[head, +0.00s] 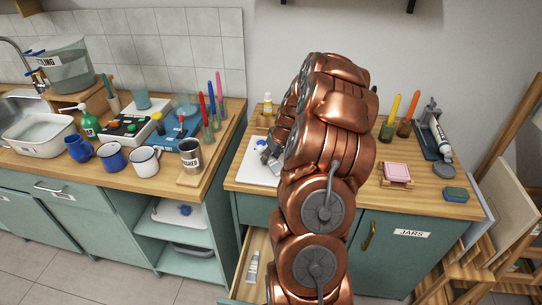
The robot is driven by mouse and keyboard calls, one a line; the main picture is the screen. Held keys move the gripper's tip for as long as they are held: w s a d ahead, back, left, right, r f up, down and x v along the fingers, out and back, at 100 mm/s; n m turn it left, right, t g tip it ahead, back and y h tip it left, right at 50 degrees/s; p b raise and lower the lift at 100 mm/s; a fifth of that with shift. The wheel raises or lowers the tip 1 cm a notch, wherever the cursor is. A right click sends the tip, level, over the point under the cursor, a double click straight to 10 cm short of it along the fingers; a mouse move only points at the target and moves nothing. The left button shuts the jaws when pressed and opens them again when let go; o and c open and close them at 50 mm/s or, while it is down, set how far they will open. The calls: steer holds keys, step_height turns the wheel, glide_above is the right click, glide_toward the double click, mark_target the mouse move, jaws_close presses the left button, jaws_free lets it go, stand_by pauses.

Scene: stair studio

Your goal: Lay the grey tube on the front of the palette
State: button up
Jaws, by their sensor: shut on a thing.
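The white palette (250,172) lies on the left part of the wooden counter, with blue paint on it; my arm hides its right side. My gripper (268,156) is low over the palette, partly hidden behind my own copper arm. It is shut on the grey tube, of which hardly anything can be made out; I cannot tell whether it touches the palette. Another pale tube (252,267) with a label lies in the open drawer below.
The open drawer (257,247) juts out below the palette. A yellow-capped bottle (267,104) stands behind the palette. Right of my arm are a pink block (397,172), a blue sponge (456,194) and brush jars (405,127). Mugs (145,160) crowd the left counter.

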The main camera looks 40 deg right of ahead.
steer(key=shift+f, duration=0.55)
steer(key=shift+f, duration=0.15)
steer(key=o, duration=1.2)
steer(key=shift+c, duration=0.2)
